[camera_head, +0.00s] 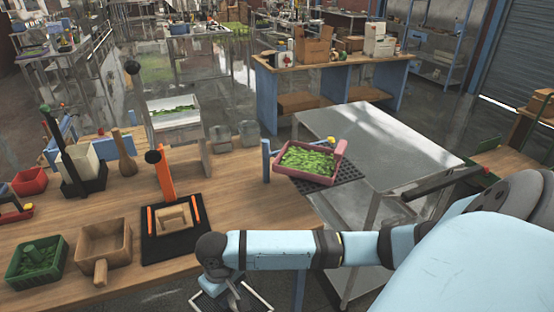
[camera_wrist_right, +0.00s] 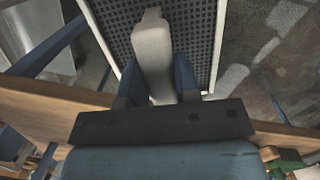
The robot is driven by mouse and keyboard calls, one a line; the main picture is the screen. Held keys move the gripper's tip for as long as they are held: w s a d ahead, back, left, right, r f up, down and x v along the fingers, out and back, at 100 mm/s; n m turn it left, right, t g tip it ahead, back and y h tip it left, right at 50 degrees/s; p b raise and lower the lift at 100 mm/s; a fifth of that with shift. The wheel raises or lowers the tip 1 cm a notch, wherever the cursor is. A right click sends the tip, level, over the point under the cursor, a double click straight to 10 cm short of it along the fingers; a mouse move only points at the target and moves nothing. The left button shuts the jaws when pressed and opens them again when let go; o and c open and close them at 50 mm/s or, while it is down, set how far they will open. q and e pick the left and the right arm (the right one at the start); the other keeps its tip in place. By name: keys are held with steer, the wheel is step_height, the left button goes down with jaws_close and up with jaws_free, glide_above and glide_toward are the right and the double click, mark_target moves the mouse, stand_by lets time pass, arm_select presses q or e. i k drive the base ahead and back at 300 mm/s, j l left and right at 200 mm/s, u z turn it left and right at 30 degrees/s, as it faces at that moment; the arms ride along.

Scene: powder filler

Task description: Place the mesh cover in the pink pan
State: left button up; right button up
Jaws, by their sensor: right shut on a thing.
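The mesh cover is a dark perforated sheet with a pale frame and a light grey handle. In the right wrist view its mesh (camera_wrist_right: 190,25) fills the top middle, and its handle (camera_wrist_right: 152,45) lies between the blue fingers of my right gripper (camera_wrist_right: 158,88). In the head view my right gripper (camera_head: 233,294) points down at the bottom edge, in front of the wooden table, with only part of the cover's pale frame visible. The pink pan (camera_head: 308,179) holds green leaves and sits on a black mat at the table's right corner, apart from the cover. My left gripper is out of view.
The wooden table (camera_head: 130,192) carries a black board with an orange-handled press (camera_head: 165,180), a wooden box (camera_head: 102,243), a green tray (camera_head: 37,260) and a white tray of leaves (camera_head: 172,117). A grey metal table (camera_head: 385,150) stands right of the pan.

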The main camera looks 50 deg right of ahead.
mark_target(308, 164)
steer(key=k+l+u, duration=0.15)
steer(key=l+u, duration=0.15)
steer(key=k+l+u, duration=0.3)
steer(key=l, duration=0.2)
steer(key=k+l, duration=0.1)
steer(key=l, duration=0.2)
steer(key=k+l+u, duration=0.1)
steer(key=l, duration=0.2)
steer(key=k+l, duration=0.15)
steer(key=l+u, duration=0.05)
steer(key=l, duration=0.05)
